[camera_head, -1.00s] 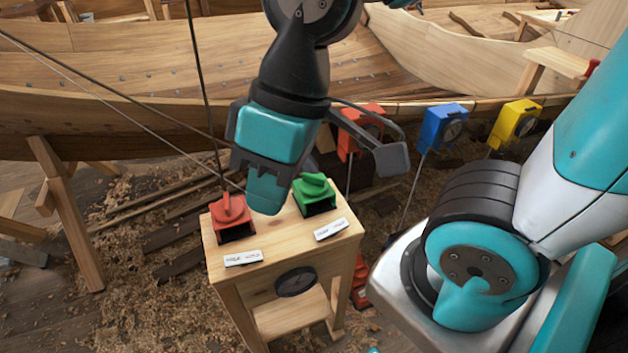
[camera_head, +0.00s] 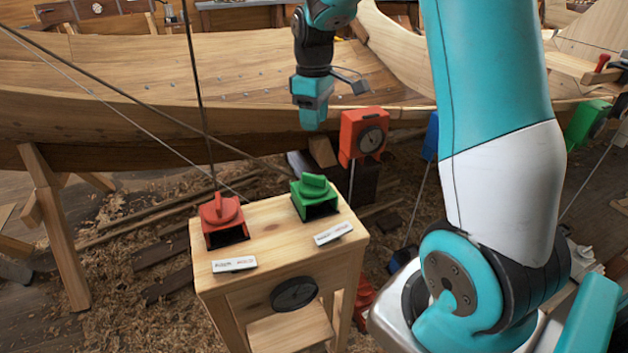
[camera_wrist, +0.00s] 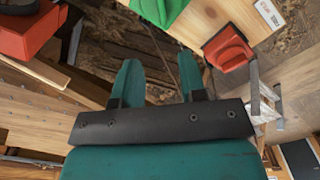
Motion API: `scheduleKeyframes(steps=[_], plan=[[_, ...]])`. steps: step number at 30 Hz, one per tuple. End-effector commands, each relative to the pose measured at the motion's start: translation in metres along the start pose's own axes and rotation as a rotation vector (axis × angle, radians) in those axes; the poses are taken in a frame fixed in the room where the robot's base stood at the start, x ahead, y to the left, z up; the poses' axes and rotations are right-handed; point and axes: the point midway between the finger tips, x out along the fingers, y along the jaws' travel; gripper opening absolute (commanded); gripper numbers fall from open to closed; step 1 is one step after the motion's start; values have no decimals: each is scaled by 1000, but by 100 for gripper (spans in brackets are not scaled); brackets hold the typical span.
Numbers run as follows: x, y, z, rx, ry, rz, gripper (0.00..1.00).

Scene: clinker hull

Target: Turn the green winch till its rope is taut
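The green winch (camera_head: 315,199) sits on the right of a wooden stand's top, with a raised grip on its top and a dark opening in front. A red winch (camera_head: 222,220) sits to its left. My gripper (camera_head: 313,118) is beyond and above the stand, apart from both winches. In the wrist view its two teal fingers (camera_wrist: 158,75) are spread with nothing between them. The green winch (camera_wrist: 172,8) is cut off at the top edge there, and the red winch (camera_wrist: 228,48) is at upper right. I cannot tell which rope belongs to the green winch.
The wooden stand (camera_head: 275,248) carries a white label before each winch and a dark dial on its front. A red box with a dial (camera_head: 363,133) stands on a post behind. The planked hull (camera_head: 130,85) spans the back. Ropes cross at left. A green box (camera_head: 588,122) is far right.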

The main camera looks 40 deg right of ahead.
Motion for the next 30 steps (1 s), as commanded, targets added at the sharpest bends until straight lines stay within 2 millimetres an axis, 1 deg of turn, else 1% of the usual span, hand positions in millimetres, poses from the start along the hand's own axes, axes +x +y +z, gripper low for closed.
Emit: scheduleKeyframes(steps=[12,18,21,24,30], plan=[[93,-2,0,-1,-4,-5,38],[132,-2,0,-1,-2,-3,38],[145,-2,0,-1,-1,-2,38],[154,-2,0,-1,1,-1,38],[159,-2,0,-1,1,-1,38]])
